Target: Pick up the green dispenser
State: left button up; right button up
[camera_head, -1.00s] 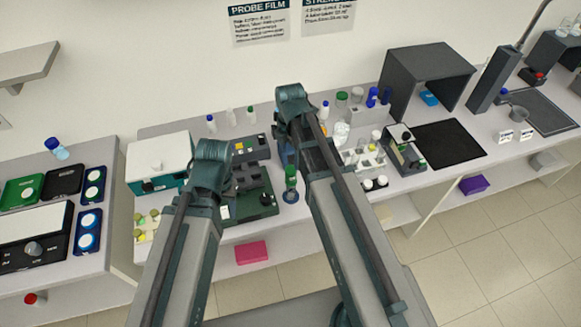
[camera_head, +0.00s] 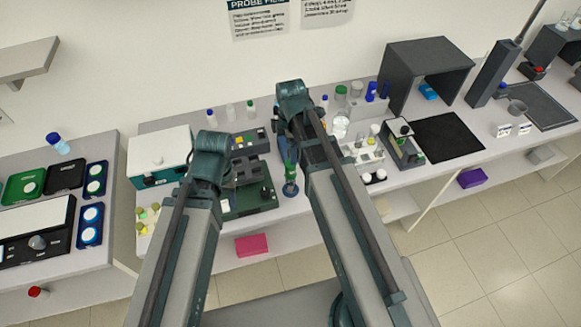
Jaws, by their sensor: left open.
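What looks like the green dispenser (camera_head: 290,174) stands upright on the bench between my two arms, with a blue ring (camera_head: 290,190) at its foot. Its upper part is crowded by teal and dark shapes beside my right arm, so its outline is unclear. My left gripper (camera_head: 246,172) is open, a dark shape over the dark green rig, to the left of the dispenser and apart from it. Its fingertips are hard to separate from the rig. My right arm rises just right of the dispenser; its gripper is not clearly visible.
A dark green rig (camera_head: 252,201) lies under my left gripper. A white and teal box (camera_head: 159,158) stands left. A white rack with vials (camera_head: 366,153) and a small grey instrument (camera_head: 403,150) stand right. Small bottles line the back. A black mat (camera_head: 450,138) is clear.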

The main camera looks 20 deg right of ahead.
aim_at(291, 171)
jog(key=shift+r+m, duration=0.2)
jog(key=shift+m, duration=0.6)
jog(key=f+b, duration=0.2)
jog(key=f, duration=0.1)
jog(key=f+b, duration=0.2)
jog(key=b, duration=0.1)
jog(key=f+b, duration=0.3)
jog(key=shift+w+d+f, duration=0.15)
jog(key=shift+w+f, duration=0.15)
notch_tip(291, 171, down, 5)
jog(key=b, duration=0.5)
jog(key=shift+w+f+b, duration=0.1)
jog(key=shift+f+b, duration=0.1)
jog(key=shift+b, duration=0.2)
jog(key=shift+r, duration=0.1)
